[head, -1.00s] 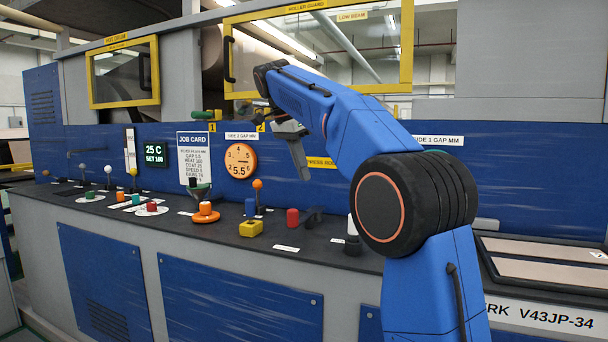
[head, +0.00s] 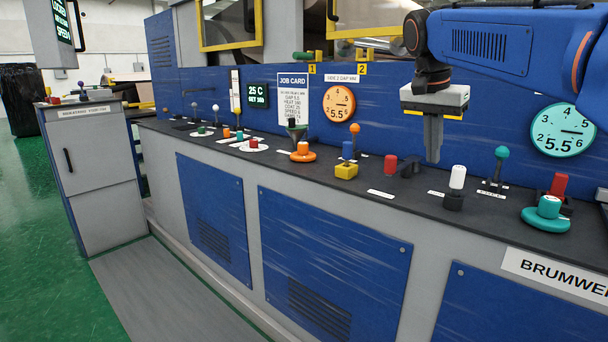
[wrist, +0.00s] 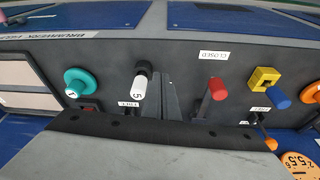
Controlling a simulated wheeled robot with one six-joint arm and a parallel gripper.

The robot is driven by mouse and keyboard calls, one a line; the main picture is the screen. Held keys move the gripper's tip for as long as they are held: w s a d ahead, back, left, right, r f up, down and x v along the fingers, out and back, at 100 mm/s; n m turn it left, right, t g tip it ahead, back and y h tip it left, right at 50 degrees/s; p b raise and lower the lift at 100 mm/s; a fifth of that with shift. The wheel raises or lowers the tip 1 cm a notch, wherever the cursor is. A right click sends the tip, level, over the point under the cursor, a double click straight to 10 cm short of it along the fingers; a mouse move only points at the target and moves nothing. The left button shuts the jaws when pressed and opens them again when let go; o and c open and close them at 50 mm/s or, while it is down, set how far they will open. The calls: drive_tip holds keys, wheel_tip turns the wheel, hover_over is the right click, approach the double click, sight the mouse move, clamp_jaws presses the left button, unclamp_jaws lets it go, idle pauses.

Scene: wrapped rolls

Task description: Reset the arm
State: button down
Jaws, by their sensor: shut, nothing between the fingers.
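My gripper (head: 433,138) hangs at the end of my blue arm in the head view, pointing down above the dark control ledge (head: 400,183). Its fingers are together and hold nothing. In the head view it hangs between a red knob (head: 391,164) on the left and a white-topped lever (head: 457,178) on the right. The closed fingers show in the wrist view (wrist: 172,97), between the white lever (wrist: 138,88) and the red one (wrist: 217,89). I cannot tell exactly how high the fingertips are above the ledge.
A yellow block with a blue knob (head: 346,170), an orange knob (head: 303,153) and a teal knob (head: 548,209) stand along the ledge. Gauges (head: 339,104) and a job card (head: 293,98) are on the blue wall behind. Open green floor (head: 50,220) lies at the left.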

drive_tip(key=s+f+n+t+y, duration=0.2)
drive_tip(key=s+f+n, duration=0.7)
drive_tip(key=s+f, duration=1.8)
wheel_tip(320, 180, down, 3)
drive_tip(key=shift+s+a+r+n+t, duration=0.15)
drive_tip(key=shift+s+a+n+t, duration=0.05)
drive_tip(key=shift+s+n+t, duration=0.2)
